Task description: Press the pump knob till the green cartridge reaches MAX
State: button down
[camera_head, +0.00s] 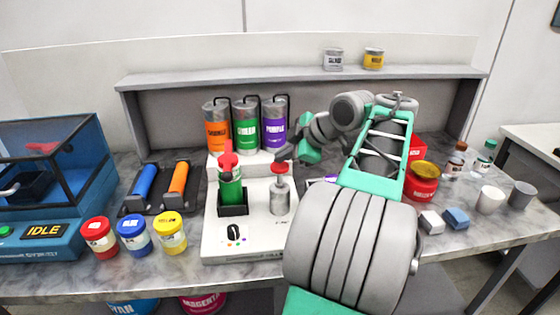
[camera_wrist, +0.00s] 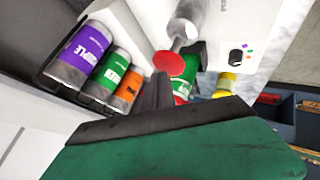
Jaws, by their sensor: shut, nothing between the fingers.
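The pump knob (camera_head: 280,168) is a red disc on top of a grey pump cylinder (camera_head: 280,195) on the white machine (camera_head: 243,240). The green cartridge (camera_head: 231,186), with a red nozzle on top, stands in a black holder to the left of the pump. Its level and MAX mark are too small to read. My gripper (camera_head: 283,152) is shut and empty, just above the knob. In the wrist view the dark fingertips (camera_wrist: 163,82) are beside the red knob (camera_wrist: 167,63), close to it; I cannot tell whether they touch. The green cartridge (camera_wrist: 188,72) is partly hidden behind the knob.
Orange, green and purple canisters (camera_head: 246,127) stand behind the machine. A selector dial (camera_head: 233,233) is at its front. Red, blue and yellow tubs (camera_head: 134,234) stand left. A red jar (camera_head: 421,182) and small cups (camera_head: 489,199) stand right of my arm.

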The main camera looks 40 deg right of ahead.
aim_at(283, 166)
jog(key=shift+r, duration=0.35)
notch_tip(283, 166, up, 5)
jog(key=p, duration=0.4)
jog(key=shift+r+p, duration=0.15)
jog(key=shift+p, duration=0.15)
dwell(1.4)
